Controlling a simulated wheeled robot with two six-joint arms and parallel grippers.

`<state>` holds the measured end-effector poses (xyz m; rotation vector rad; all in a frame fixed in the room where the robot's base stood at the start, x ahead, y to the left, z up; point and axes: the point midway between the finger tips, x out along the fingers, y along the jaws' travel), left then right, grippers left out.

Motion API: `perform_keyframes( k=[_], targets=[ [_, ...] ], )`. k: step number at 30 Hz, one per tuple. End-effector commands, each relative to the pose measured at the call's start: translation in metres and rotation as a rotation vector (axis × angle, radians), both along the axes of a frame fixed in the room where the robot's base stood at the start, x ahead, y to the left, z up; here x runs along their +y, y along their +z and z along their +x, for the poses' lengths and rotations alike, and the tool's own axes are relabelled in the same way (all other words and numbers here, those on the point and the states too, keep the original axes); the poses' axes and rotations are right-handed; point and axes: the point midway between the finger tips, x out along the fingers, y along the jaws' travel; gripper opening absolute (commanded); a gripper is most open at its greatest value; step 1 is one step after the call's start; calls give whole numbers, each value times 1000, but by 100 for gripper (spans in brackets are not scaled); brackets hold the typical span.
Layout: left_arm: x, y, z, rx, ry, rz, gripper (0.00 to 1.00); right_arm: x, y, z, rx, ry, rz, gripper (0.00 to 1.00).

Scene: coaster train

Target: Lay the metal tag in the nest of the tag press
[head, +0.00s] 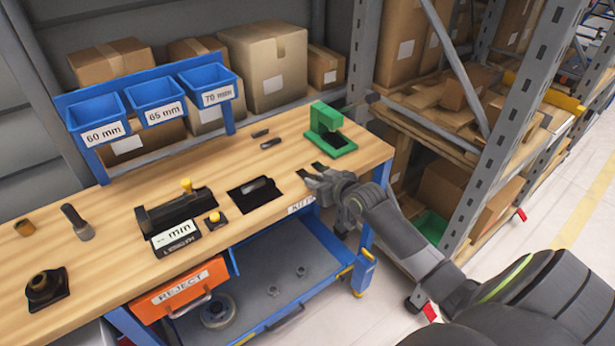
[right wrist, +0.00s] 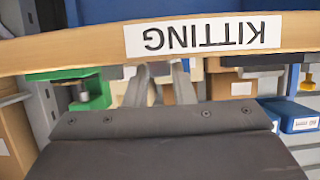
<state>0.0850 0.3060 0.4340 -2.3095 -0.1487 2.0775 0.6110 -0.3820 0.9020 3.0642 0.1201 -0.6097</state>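The green tag press (head: 325,118) stands at the right end of the wooden bench, with a dark nest area (head: 336,140) in its base. It shows partly in the right wrist view (right wrist: 97,92). A small grey metal piece (head: 258,185) lies on a black mat near the bench's front edge; it may be the metal tag, but it is too small to be sure. My right gripper (head: 313,171) is at the front edge, right of the mat and in front of the press. Its fingers look apart and empty; the bench edge hides their tips in the right wrist view. My left gripper is out of view.
Two small dark pieces (head: 270,143) lie behind the mat. A black gauge with a "mm" display (head: 175,235) stands left of it. Blue bins (head: 155,100) hang at the back.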

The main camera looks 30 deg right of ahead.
Motion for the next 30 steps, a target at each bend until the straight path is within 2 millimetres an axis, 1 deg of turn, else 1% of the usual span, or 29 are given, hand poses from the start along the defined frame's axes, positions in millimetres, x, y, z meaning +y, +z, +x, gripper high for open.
perform_keyframes(
  k=[1, 3, 5, 11, 14, 17, 24, 27, 30],
  targets=[
    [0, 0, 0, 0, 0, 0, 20, 0, 0, 0, 0, 0, 0, 16],
    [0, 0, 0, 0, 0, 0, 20, 0, 0, 0, 0, 0, 0, 7],
    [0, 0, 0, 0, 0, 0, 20, 0, 0, 0, 0, 0, 0, 0],
    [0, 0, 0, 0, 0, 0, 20, 0, 1, 0, 0, 0, -1, 0],
    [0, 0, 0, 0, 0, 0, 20, 0, 7, 0, -2, 1, -2, 0],
    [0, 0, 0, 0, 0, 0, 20, -1, 22, 0, -4, 2, -4, 0],
    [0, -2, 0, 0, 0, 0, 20, 0, 71, 0, -5, 2, -4, 0],
    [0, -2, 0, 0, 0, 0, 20, 0, 86, 0, -4, 2, -3, 0],
    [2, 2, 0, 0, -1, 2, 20, 0, 97, -1, -1, 2, -1, 0]
  ],
)
